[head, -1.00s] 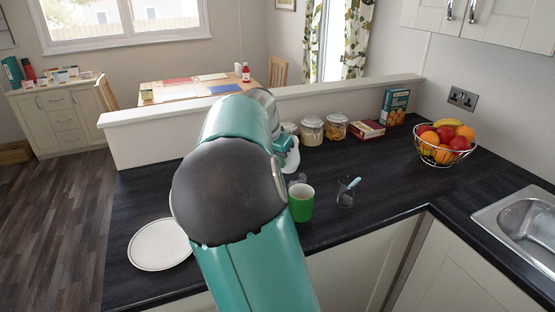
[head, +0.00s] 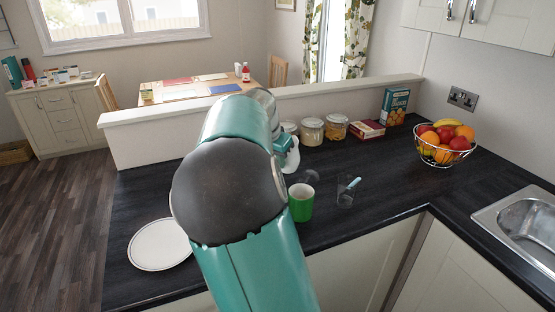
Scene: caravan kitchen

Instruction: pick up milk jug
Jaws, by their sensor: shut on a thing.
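My gripper (head: 292,160) shows only in part, as a pale shape behind my teal arm, over the dark counter. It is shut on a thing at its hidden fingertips. A small greyish, see-through shape (head: 309,177) shows beside it, just behind the green mug; it may be part of the milk jug, but I cannot tell for sure. No other milk jug is in clear view. My arm covers much of the counter's middle.
The green mug (head: 300,203) stands in front of my gripper. A clear glass (head: 345,194) with a blue-handled utensil is to its right. A white plate (head: 160,245) lies left. Jars (head: 311,132), boxes (head: 395,105) and a fruit basket (head: 444,143) stand behind. The front right counter is clear.

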